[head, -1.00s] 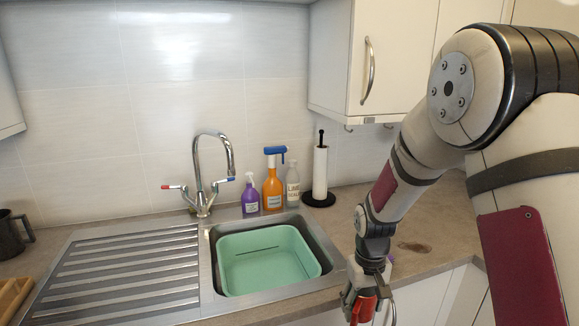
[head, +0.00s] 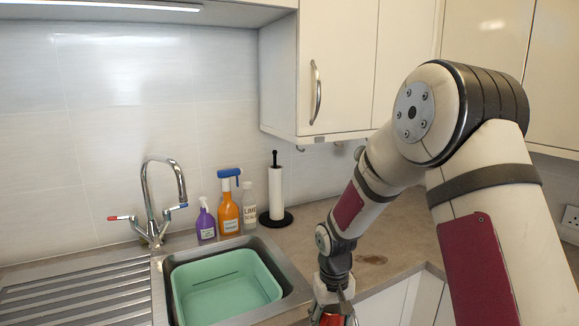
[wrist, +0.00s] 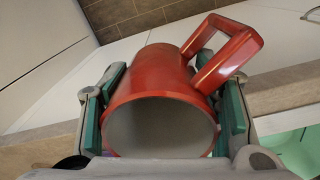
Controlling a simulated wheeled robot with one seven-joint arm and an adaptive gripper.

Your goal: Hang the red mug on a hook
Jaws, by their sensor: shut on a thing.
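The red mug (wrist: 150,75) lies between the green finger pads of my gripper (wrist: 170,108) in the wrist view. The pads press on its two sides. Its open mouth faces the wrist camera and its handle points up and right. In the head view only a bit of the mug (head: 331,320) shows at the bottom edge, below my gripper (head: 333,304), in front of the worktop edge. Small hooks (head: 300,148) show under the wall cabinet, above and beyond the gripper. My arm may hide other hooks.
The wall cabinet (head: 340,65) hangs above the worktop (head: 375,260). A paper towel holder (head: 275,192), several cleaning bottles (head: 228,208) and a tap (head: 160,200) stand behind the sink with its green basin (head: 225,295). Worktop right of the towel holder is largely clear.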

